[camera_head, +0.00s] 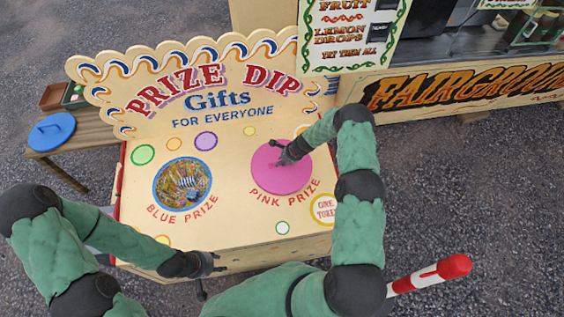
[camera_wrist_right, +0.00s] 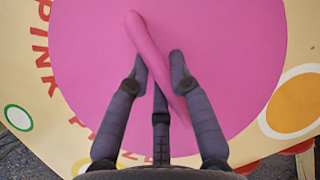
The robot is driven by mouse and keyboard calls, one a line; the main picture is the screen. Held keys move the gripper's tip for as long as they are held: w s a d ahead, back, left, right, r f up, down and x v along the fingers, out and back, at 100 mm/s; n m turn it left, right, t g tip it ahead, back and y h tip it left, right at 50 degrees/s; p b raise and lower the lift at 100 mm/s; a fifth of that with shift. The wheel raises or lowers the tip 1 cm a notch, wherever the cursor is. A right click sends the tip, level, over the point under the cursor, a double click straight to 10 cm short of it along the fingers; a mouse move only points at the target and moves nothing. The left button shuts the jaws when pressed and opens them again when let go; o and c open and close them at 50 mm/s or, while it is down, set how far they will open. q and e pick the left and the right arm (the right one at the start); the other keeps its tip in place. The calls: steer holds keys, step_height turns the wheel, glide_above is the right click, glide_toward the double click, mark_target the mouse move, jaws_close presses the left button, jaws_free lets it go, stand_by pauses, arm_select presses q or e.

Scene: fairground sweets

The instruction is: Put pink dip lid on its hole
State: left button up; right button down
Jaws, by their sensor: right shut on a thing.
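The round pink lid (camera_head: 275,178) covers the spot above the "PINK PRIZE" lettering on the cream prize board. The pink hole itself is hidden beneath it. I cannot tell whether the lid rests flat or sits slightly above the board. My right gripper (camera_head: 284,158) is over the lid, shut on its raised pink handle (camera_wrist_right: 143,36). In the right wrist view, the fingers (camera_wrist_right: 158,72) close on both sides of this bar. My left gripper (camera_head: 208,264) is low at the board's front edge, away from the lid; its finger opening is unclear.
The blue prize hole (camera_head: 182,184) is uncovered and shows prizes inside. A blue lid (camera_head: 52,131) lies on a wooden side table at the left. The "PRIZE DIP" sign (camera_head: 213,88) stands behind the board. A red and white striped pole (camera_head: 430,275) is at the right.

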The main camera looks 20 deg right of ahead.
steer(key=shift+w+f+b, duration=0.1)
steer(key=shift+f+b, duration=0.55)
stand_by(0.6)
steer(key=c, duration=1)
jaws_free()
steer(key=shift+a, duration=0.1)
steer(key=shift+c, duration=0.2)
steer(key=v, duration=1.2)
steer(key=s+a+f+n+g, duration=0.1)
steer(key=s+a+n, duration=0.8)
steer(key=s, duration=0.5)
steer(key=s+a+f+n+g, duration=0.2)
steer(key=s+a+n, duration=0.6)
steer(key=s+a, duration=0.6)
steer(key=shift+s+n+g, duration=0.25)
steer(key=shift+n+g, duration=0.05)
steer(key=shift+n, duration=0.1)
